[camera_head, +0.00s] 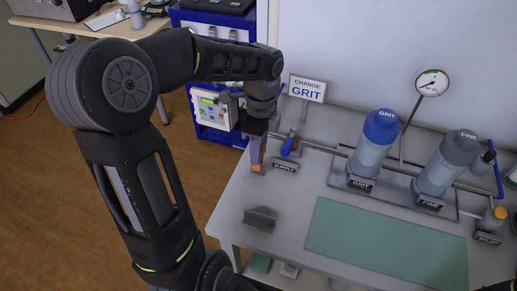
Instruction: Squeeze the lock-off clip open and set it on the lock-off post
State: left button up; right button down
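My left gripper (257,140) points down at the left back part of the grey table. A small upright thing, purplish above and orange near its foot (257,163), shows right at its fingertips. I cannot tell whether this is the lock-off clip, the post, or both together. The fingers are dark and small, and I cannot tell whether they are open or shut. A blue valve handle (290,144) stands just right of the gripper, by the SUPPLY label (285,166). My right gripper is not in view.
A dark grey angled holder (261,217) stands near the table's left front. A green mat (385,243) lies clear in front. The GRIT bottle (373,147) and FINE bottle (449,162) stand on a plate behind it. A gauge (432,83) and GRIT sign (307,89) rise at the back.

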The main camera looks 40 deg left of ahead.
pick_arm(q)
jog(key=shift+o, duration=0.5)
jog(key=o, duration=0.5)
jog(key=shift+w+a+r, duration=0.1)
jog(key=shift+w+r, duration=0.1)
jog(key=shift+r, duration=1.75)
jog(key=shift+w+r, duration=0.2)
jog(key=shift+r, duration=1.75)
